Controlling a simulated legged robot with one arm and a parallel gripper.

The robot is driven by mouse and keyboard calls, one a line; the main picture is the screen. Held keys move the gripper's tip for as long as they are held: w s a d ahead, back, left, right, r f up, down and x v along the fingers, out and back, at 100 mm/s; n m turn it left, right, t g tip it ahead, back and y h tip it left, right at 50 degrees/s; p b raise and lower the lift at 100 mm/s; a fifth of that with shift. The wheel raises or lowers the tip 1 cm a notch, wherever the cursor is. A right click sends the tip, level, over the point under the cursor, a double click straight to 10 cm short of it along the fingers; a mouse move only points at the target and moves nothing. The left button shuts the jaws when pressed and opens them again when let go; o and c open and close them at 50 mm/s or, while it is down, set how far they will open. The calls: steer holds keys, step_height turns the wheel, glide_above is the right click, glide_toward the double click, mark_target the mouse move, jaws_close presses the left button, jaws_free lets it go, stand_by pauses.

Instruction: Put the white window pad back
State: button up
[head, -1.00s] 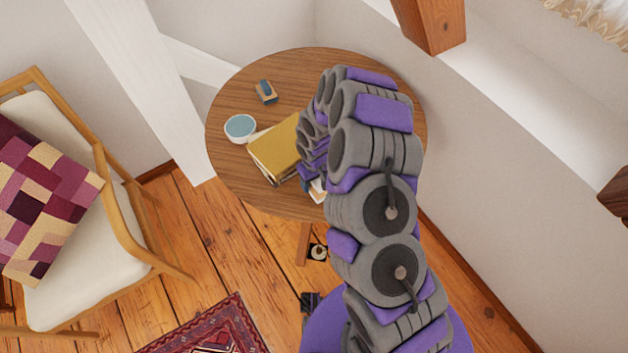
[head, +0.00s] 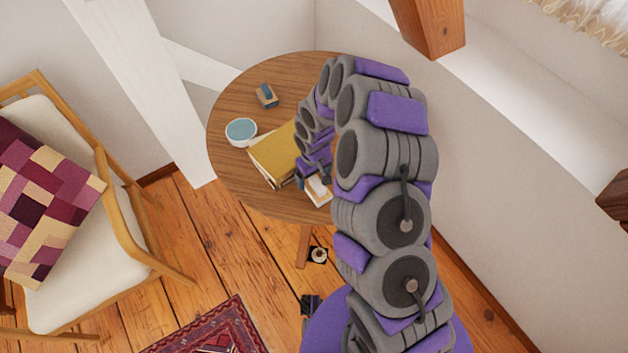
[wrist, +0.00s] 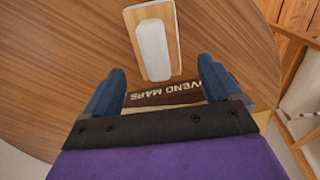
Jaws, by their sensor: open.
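The white pad (wrist: 153,48) lies on a light wooden backing on the round table, ahead of my fingers in the wrist view. In the head view it shows as a small white and tan piece (head: 319,192) near the table's front edge, partly covered by my gripper. My gripper (wrist: 160,85) is open, with one blue finger on each side and nothing between them but the book spine below. In the head view my gripper (head: 314,178) hangs over the table beside the books, and my arm hides the table's right side.
Stacked books (head: 273,158) with a yellow cover lie left of my gripper. A bowl (head: 241,131) and a blue-topped block (head: 267,96) stand on the round table (head: 232,170). A white timber brace (head: 150,90) and a chair (head: 85,250) stand left; the wall is right.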

step_height(320, 180, up, 6)
steer(key=shift+w+a+r+p, duration=0.1)
steer(key=shift+p, duration=0.25)
steer(key=shift+r, duration=0.6)
step_height(320, 180, up, 10)
steer(key=f, duration=0.1)
glide_above(313, 180)
steer(key=s+d, duration=0.3)
steer(key=s, duration=0.1)
steer(key=s+d+r+m, duration=0.2)
steer(key=s+d+r, duration=0.3)
steer(key=s+r, duration=0.4)
steer(key=s+d+r+m, duration=0.2)
steer(key=s+d+r, duration=0.1)
steer(key=s, duration=0.7)
steer(key=s+d+r+m+g, duration=0.1)
steer(key=s+d+r, duration=0.3)
steer(key=s, duration=0.6)
steer(key=shift+s+r+m+g, duration=0.3)
steer(key=shift+r+m, duration=0.45)
steer(key=shift+m, duration=0.15)
steer(key=shift+w, duration=0.1)
